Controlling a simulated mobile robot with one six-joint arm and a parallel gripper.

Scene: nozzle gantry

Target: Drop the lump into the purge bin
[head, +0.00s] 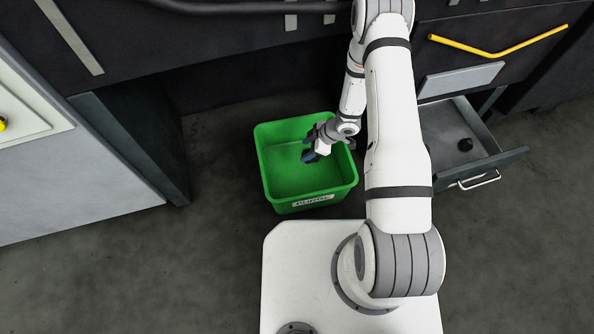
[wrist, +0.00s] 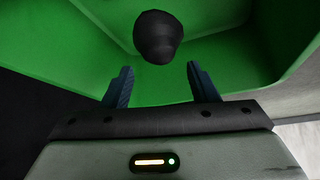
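The green purge bin (head: 284,177) stands on the floor with a label on its front, and its green inside fills much of the wrist view (wrist: 230,55). My gripper (head: 310,156) is over the bin's right part. In the wrist view my gripper (wrist: 159,68) is open, with its two blue fingers apart. A dark rounded lump (wrist: 158,37) shows beyond the fingertips against the green, touching neither finger. I cannot tell whether it rests on the bin's floor or is in the air. I cannot make it out in the head view.
A light grey cabinet (head: 70,165) stands at the left. Bare floor (head: 215,200) lies left of the bin.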

